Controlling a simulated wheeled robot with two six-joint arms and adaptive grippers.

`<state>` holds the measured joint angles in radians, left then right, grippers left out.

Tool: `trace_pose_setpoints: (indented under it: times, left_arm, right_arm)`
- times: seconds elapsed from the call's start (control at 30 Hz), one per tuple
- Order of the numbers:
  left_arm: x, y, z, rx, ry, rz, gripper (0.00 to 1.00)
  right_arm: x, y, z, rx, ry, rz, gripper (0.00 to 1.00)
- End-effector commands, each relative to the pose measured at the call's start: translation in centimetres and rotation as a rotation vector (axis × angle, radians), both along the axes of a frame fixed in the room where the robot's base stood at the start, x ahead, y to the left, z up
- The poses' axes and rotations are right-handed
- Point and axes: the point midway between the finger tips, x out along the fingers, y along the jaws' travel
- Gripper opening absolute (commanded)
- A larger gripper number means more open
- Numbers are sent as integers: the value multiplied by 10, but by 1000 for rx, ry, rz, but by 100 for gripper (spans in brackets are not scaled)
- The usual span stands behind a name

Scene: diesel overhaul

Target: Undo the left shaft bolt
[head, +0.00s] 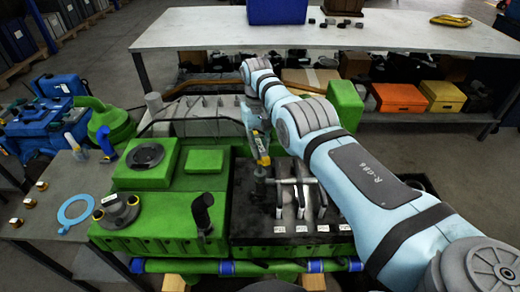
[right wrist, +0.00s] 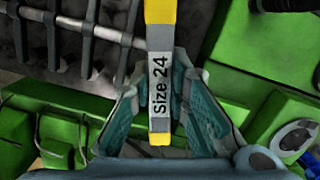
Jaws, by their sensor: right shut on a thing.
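My right gripper (head: 258,138) is shut on a yellow and grey tool (head: 262,153), held roughly upright over the left end of the rocker shaft (head: 290,181). In the right wrist view, the tool (right wrist: 160,85) reads "Size 24" and lies between the teal fingers (right wrist: 160,118). The tool's lower end comes down at the shaft's left end. The left shaft bolt cannot be made out there, and I cannot tell whether the tool touches it. The shaft with several pale rocker arms sits on the dark, open part of the green engine (head: 150,222). My left gripper is not in view.
A black upright pipe (head: 202,211) stands left of the open part. A blue ring (head: 75,210) and several small brass-coloured parts lie on the grey bench at left. A green can (head: 112,122) and a blue machine (head: 42,118) stand behind. A white table (head: 400,38) is at the back.

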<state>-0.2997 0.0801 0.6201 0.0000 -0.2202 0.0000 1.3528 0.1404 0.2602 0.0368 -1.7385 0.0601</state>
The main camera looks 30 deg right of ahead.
Motion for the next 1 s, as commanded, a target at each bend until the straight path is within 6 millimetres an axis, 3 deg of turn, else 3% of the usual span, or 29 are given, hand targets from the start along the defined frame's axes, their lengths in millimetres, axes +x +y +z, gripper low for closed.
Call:
trace_pose_setpoints:
  times: [0.2, 0.37, 0.47, 0.9, 1.0]
  left_arm:
    - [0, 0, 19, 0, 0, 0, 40]
    - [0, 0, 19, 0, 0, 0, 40]
    - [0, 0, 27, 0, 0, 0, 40]
    - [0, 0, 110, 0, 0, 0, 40]
    - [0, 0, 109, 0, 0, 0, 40]
  right_arm:
    - [0, 0, 18, -1, -3, -3, 0]
    - [1, -1, 17, 0, -3, -71, 0]
    - [1, -1, 19, -2, -3, -251, 0]
    - [2, -1, 25, -3, -2, -1178, 0]
    - [3, -1, 19, -3, -7, -1318, 0]
